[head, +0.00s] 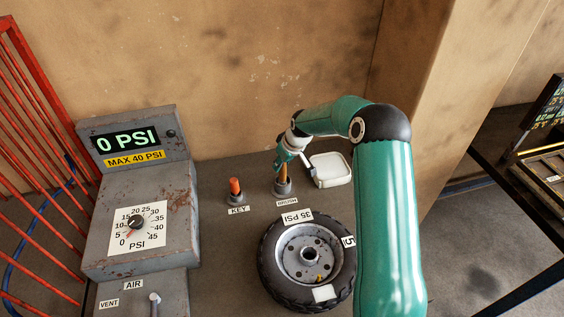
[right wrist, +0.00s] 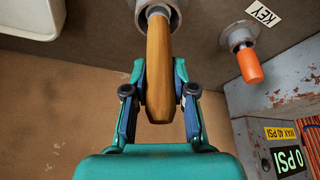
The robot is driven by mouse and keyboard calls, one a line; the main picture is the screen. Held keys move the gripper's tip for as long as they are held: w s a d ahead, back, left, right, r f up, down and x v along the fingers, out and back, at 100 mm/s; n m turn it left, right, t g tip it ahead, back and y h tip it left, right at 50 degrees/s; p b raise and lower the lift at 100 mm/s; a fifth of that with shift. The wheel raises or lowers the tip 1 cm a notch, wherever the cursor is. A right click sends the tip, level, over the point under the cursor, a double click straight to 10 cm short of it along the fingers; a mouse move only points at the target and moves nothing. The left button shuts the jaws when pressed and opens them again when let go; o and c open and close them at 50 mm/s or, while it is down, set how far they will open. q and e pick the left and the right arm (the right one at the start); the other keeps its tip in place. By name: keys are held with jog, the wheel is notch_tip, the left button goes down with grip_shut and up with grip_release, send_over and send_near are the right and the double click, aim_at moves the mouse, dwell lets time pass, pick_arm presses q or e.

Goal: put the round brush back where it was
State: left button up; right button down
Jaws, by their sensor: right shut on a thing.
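The round brush shows as a brown wooden handle (right wrist: 158,60) in the right wrist view. My right gripper (right wrist: 158,78) is shut on this handle, one finger on each side. The far end of the brush reaches into the mouth of a grey round holder (right wrist: 175,14). In the head view the holder (head: 283,190) stands on the bench behind a BRUSH label, with the handle (head: 283,172) upright in it under my right gripper (head: 284,163). The bristles are hidden, and I cannot tell how deep the brush sits. My left gripper is not in view.
A key with an orange handle (head: 235,186) stands in its own holder to the left. A tyred wheel (head: 308,262) lies in front, and a white dish (head: 330,170) sits right of the brush. A grey pressure console (head: 137,215) reads 0 PSI. The wall (head: 240,80) is close behind.

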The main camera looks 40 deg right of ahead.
jog(key=c, duration=1)
grip_release()
jog(key=shift+o, duration=0.2)
jog(key=shift+r, duration=0.15)
jog(key=shift+s+r, duration=0.1)
jog(key=shift+r, duration=0.2)
jog(key=b+v, duration=0.2)
jog(key=v, duration=0.9)
jog(key=shift+s+a, duration=0.1)
